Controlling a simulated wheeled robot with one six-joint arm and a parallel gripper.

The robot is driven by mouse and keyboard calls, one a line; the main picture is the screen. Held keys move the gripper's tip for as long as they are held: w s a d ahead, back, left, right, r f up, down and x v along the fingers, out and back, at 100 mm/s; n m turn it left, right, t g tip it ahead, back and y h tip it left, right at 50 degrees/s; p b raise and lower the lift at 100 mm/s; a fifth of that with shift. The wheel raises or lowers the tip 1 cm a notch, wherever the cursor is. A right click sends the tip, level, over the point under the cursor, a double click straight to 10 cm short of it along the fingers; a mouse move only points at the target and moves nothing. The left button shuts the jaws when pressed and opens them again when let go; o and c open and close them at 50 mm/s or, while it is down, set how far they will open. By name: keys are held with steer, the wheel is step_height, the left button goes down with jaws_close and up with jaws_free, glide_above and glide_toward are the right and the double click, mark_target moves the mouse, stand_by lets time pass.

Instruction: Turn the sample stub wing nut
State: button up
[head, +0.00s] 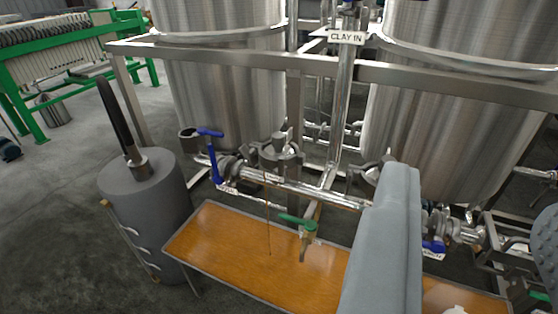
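Two grey finger-like parts of my gripper (475,205) stand at the right. The left one is a large grey slab; the right one has a dotted face and is cut off by the picture edge. They are wide apart, with nothing held between them. A steel pipe (300,189) runs left of them, with clamped joints. A clamp (280,150) sits at its middle. A short stub with a green-handled valve (304,227) hangs below the pipe. I cannot clearly make out which small part is the sample stub wing nut. The left finger hides part of the pipework.
A thin brown line drops from the pipe to an orange-brown tray (225,240). Two steel tanks (225,90) (460,110) stand behind a frame rail (430,82). A blue-handled valve (215,165) and a grey cylinder (145,205) are left. Open floor lies far left.

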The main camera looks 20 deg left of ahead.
steer(key=shift+o, duration=0.4)
steer(key=o, duration=0.4)
steer(key=shift+c, duration=0.2)
steer(key=o, duration=0.5)
steer(key=w+a+f+y, duration=0.1)
steer(key=w+a, duration=0.1)
steer(key=w, duration=0.1)
steer(key=w+a+f+m+y, duration=0.1)
steer(key=w+a, duration=0.2)
steer(key=w, duration=0.1)
steer(key=w+a+f, duration=0.1)
steer(key=w+a, duration=0.1)
steer(key=w, duration=0.1)
steer(key=shift+w+a+f+m+y, duration=0.3)
steer(key=shift+w+m+y, duration=0.1)
steer(key=w+a+f+m, duration=0.3)
steer(key=w+a+f, duration=0.4)
steer(key=w+a, duration=0.15)
steer(key=m+h, duration=0.3)
steer(key=m, duration=0.3)
glide_toward(246, 159)
steer(key=shift+t, duration=0.3)
steer(key=w, duration=1)
steer(key=shift+w+d+f, duration=0.1)
steer(key=shift+w+f, duration=0.05)
steer(key=shift+w, duration=0.15)
steer(key=shift+c, duration=0.3)
steer(key=c, duration=1)
